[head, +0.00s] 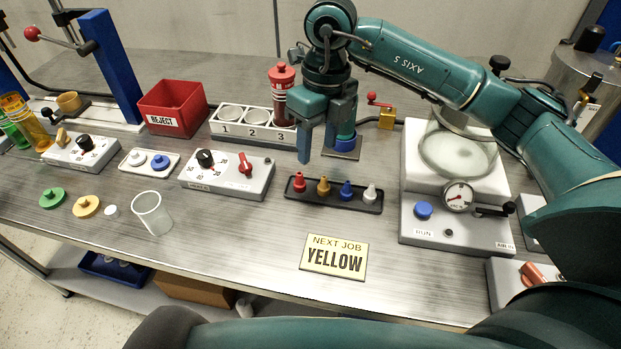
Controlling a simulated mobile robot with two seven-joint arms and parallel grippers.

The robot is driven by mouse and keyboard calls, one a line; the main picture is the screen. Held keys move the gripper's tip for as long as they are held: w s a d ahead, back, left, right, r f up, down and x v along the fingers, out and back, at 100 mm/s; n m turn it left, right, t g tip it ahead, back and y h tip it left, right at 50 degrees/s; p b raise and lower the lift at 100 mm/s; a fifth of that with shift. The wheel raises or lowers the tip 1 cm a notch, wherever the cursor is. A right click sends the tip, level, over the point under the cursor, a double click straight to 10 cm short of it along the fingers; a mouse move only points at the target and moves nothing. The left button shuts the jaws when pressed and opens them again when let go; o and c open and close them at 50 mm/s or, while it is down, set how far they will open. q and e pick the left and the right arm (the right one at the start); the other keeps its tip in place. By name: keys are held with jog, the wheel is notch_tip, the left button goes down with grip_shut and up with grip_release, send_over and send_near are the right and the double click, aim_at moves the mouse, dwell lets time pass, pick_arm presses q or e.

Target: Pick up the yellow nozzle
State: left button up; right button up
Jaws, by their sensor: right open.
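The yellow nozzle (323,186) stands upright in a black tray (335,203), second from the left. The red nozzle (299,182) is to its left, and the blue nozzle (346,190) and white nozzle (370,193) are to its right. My right gripper (325,145) points down with its fingers apart and empty. It appears above and behind the tray, not touching the nozzles. My left gripper is not in view.
A sign (335,258) reading "NEXT JOB YELLOW" lies in front of the tray. A control box with a red knob (227,174) is left of it, and a gauge unit (457,215) is right. A red bottle (282,95) stands behind.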

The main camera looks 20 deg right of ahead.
jog(key=w+d+h, duration=0.1)
jog(key=d, duration=0.1)
send_over(324, 177)
jog(key=f, duration=0.6)
jog(key=shift+s+a+f+p, duration=0.15)
jog(key=shift+s+f+p, duration=0.1)
jog(key=shift+p, duration=0.1)
jog(key=f, duration=0.2)
jog(key=f+p, duration=0.1)
jog(key=f, duration=0.1)
jog(key=shift+w+d+f, duration=0.15)
jog(key=shift+d+f, duration=0.05)
jog(key=shift+f, duration=0.55)
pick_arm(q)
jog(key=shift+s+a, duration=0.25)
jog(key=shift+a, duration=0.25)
